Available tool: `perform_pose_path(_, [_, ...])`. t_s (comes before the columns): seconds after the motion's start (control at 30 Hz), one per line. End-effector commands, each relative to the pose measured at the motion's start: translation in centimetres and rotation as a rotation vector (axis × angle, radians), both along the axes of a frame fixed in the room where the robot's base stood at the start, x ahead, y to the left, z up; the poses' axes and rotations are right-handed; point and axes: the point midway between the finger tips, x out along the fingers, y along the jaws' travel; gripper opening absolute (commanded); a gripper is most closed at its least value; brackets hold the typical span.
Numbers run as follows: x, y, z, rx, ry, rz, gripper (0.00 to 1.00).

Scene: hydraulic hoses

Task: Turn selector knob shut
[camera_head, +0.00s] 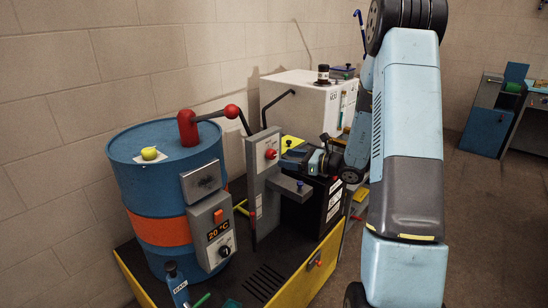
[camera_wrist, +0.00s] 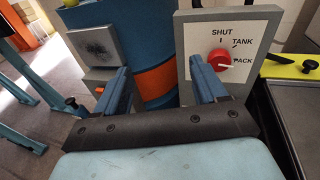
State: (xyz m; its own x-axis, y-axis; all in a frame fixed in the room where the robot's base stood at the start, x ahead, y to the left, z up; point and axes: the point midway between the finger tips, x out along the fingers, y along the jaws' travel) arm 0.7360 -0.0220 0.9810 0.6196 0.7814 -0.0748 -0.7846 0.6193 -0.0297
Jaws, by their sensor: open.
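The selector knob (camera_wrist: 220,60) is red and sits on a white plate marked SHUT, TANK and PACK. A white mark on the knob points right, toward PACK. The knob also shows in the head view (camera_head: 270,154), on the upper part of a grey post (camera_head: 262,180). My gripper (camera_wrist: 162,78) is open and empty. In the wrist view its right finger is just left of and below the knob, and its left finger is over the grey box. The fingers are not around the knob. In the head view my gripper (camera_head: 291,158) is right of the knob.
A blue drum (camera_head: 160,180) with an orange band stands left, with a red-jointed pipe (camera_head: 188,127) and a yellow-green fruit (camera_head: 150,153) on top. A grey control box (camera_head: 213,232) reads 20 °C. A white cabinet (camera_head: 300,105) stands behind. A black box (camera_head: 325,210) is right of the post.

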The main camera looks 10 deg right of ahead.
Motion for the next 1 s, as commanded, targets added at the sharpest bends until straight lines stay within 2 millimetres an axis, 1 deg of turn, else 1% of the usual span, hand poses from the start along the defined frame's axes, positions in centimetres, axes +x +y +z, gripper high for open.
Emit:
perform_pose_path(0.03, [0.8,-1.2,-1.4,0.042,0.023,-0.052,0.71])
perform_pose_path(0.1, [1.8,-2.8,-2.9,0.091,0.045,-0.120,0.71])
perform_pose_path(0.2, [2.7,-4.5,-4.7,0.146,0.068,-0.196,0.71])
perform_pose_path(0.3, [3.2,-5.8,-5.9,0.180,0.082,-0.248,0.71])
perform_pose_path(0.4, [3.5,-6.3,-6.4,0.198,0.089,-0.273,0.71])
perform_pose_path(0.53, [4.2,-6.0,-6.6,0.202,0.089,-0.278,0.71])
perform_pose_path(0.67, [5.6,-4.9,-6.5,0.201,0.088,-0.277,0.71])
perform_pose_path(1.0, [10.4,-1.4,-6.5,0.199,0.087,-0.276,0.71])
